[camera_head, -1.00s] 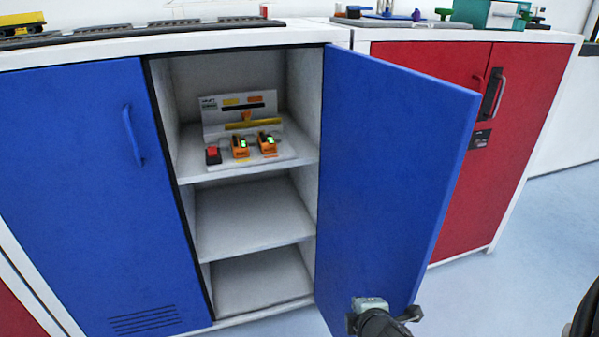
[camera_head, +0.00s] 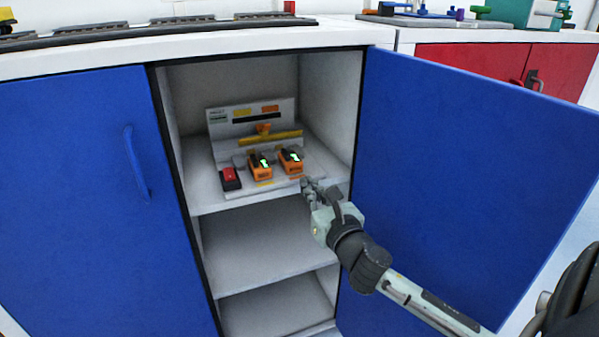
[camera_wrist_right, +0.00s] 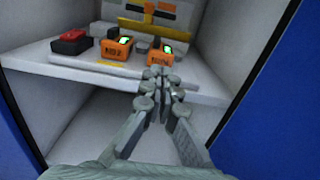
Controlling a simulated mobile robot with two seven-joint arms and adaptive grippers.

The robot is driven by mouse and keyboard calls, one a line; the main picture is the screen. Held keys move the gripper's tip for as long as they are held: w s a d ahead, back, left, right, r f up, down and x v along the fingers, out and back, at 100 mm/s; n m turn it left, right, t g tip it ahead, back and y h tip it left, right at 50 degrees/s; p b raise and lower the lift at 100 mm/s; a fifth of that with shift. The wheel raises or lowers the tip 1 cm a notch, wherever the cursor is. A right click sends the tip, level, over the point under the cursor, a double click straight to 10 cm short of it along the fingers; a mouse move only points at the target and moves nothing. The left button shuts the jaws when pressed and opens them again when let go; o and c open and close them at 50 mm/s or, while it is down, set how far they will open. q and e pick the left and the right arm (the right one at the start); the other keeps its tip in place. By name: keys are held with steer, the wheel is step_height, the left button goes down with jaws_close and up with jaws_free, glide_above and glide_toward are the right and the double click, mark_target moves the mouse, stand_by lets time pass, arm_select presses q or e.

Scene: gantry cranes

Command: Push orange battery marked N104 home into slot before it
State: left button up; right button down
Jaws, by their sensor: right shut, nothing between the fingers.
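Two orange batteries with lit green displays stand on a light grey charger board (camera_head: 222,130) on the cabinet's upper shelf. The right one (camera_head: 291,167) and the left one (camera_head: 261,172) also show in the right wrist view, right (camera_wrist_right: 158,57) and left (camera_wrist_right: 115,50). Their front labels are too blurred to read surely, so I cannot tell which is N104. My right gripper (camera_head: 308,184) is shut and empty at the shelf's front edge. In the wrist view its fingertips (camera_wrist_right: 161,72) lie just before the right battery; contact cannot be told. My left gripper is not in view.
A red block on a black base (camera_head: 230,178) sits left of the batteries. The open blue door (camera_head: 460,180) stands to the right of my right arm. The cabinet's side walls bound the shelf, and the lower shelf (camera_head: 265,240) is empty.

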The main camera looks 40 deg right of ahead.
mark_target(294, 166)
steer(key=x, duration=0.4)
steer(key=shift+w, duration=0.3)
steer(key=shift+w+d, duration=0.2)
steer(key=shift+w, duration=0.35)
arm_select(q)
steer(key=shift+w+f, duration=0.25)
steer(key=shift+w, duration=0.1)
arm_select(e)
steer(key=shift+w, duration=0.15)
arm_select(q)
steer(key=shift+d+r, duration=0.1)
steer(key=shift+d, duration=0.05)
